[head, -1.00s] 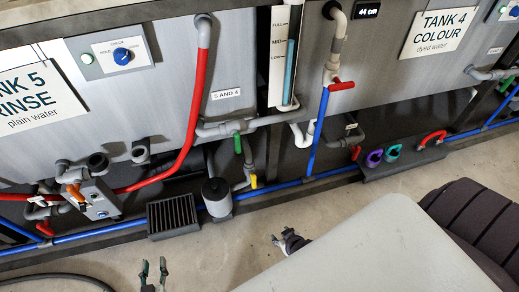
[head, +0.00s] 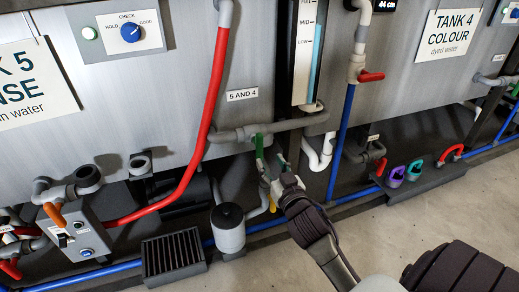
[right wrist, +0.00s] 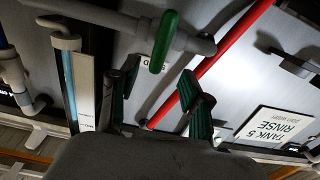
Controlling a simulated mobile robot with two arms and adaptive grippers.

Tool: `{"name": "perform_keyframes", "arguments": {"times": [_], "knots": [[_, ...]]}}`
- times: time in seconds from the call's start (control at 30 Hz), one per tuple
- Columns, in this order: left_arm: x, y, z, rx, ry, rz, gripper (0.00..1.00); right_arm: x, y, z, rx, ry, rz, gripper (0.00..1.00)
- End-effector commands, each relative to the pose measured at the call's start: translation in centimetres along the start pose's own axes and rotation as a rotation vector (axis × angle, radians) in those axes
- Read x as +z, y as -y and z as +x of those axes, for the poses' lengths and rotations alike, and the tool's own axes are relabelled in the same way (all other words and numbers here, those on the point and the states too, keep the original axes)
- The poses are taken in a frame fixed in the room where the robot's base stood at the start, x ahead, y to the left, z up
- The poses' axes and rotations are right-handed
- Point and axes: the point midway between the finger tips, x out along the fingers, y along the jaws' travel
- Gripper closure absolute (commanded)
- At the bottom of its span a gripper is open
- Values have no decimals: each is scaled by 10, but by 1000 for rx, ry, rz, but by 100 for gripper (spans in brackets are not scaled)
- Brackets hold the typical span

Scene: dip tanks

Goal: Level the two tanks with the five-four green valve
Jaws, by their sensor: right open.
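The green valve handle (head: 259,146) hangs down, crosswise to the grey pipe, beneath the "5 AND 4" label (head: 242,95). It also shows in the right wrist view (right wrist: 164,40), upper middle. My right gripper (head: 272,166) is open and empty, just below the handle. In the right wrist view its fingers (right wrist: 160,78) stand apart, with the handle beyond and roughly between the tips; I see no contact. Tank 5 (head: 180,95) is at left and tank 4 (head: 400,70) at right. A gauge (head: 314,55) shows a blue column reaching about MID. My left gripper is out of view.
A yellow handle (head: 272,203) is low behind my right gripper. A red handle (head: 371,76) tops a blue pipe to the right. A red hose (head: 205,130) runs at left. A grey canister (head: 228,229) and black grille (head: 173,258) stand on the floor.

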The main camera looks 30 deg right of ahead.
Motion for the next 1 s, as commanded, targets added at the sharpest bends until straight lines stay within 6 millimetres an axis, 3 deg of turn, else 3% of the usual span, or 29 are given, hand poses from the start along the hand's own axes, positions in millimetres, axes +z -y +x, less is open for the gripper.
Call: {"name": "perform_keyframes", "arguments": {"times": [0.2, 0.4, 0.6, 0.87, 1.0], "knots": [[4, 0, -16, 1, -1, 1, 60, 2, 0, 49, 0, -2, -2, 52], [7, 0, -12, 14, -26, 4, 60, 2, 0, 80, 0, 0, -1, 52], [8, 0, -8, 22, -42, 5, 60, 2, 0, 93, -1, 2, 0, 52], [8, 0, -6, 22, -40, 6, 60, 1, 0, 94, 0, 2, 0, 52], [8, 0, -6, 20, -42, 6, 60, 1, 0, 94, 0, 2, 0, 72]]}}
